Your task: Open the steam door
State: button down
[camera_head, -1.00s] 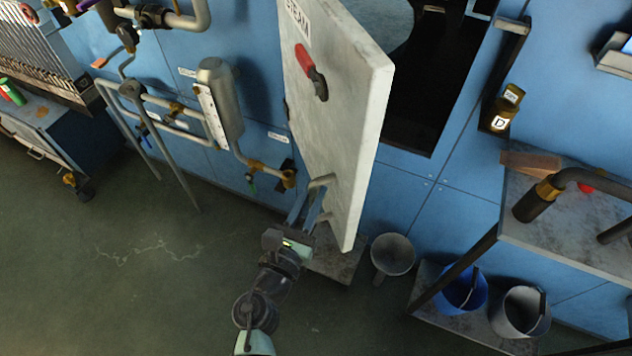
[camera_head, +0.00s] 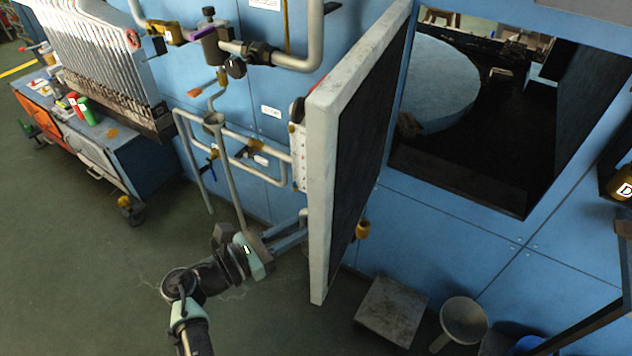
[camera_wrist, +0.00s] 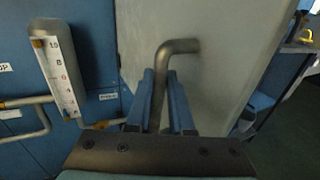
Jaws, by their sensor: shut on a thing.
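The steam door (camera_head: 318,200) is a thick pale slab, seen nearly edge-on in the head view, swung well out from the blue wall. Its dark inner side faces right. The door's pale outer face (camera_wrist: 230,60) fills much of the wrist view. A bent grey metal handle (camera_wrist: 178,46) stands out from that face. My gripper (camera_head: 290,237) is at the door's outer side, low down. In the wrist view, its blue fingers (camera_wrist: 160,100) are shut on the handle, one on each side of the bar. The handle's lower part is hidden between the fingers.
The open chamber (camera_head: 520,130) is dark, with a pale round disc (camera_head: 435,85) inside. Pipes and a gauge (camera_head: 298,150) are on the wall left of the door. A grey block (camera_head: 392,310) and a funnel (camera_head: 462,322) stand below the opening.

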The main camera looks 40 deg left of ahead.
jog(key=shift+w+a+r+m+g+h+b, duration=0.15)
jog(key=shift+a+m+h+b, duration=0.25)
jog(key=shift+a, duration=0.35)
jog(key=shift+w+a+m+g+h+b, duration=0.1)
jog(key=shift+a+m+g+h+b, duration=0.1)
jog(key=shift+a+h+b, duration=0.4)
jog(key=shift+a, duration=0.15)
jog(key=c, duration=0.8)
grip_release()
jog(key=shift+w, duration=0.1)
jog(key=shift+s+a, duration=0.1)
jog(key=shift+s, duration=0.15)
jog(key=v, duration=1.2)
jog(key=shift+s+p, duration=0.4)
jog(key=shift+p, duration=0.05)
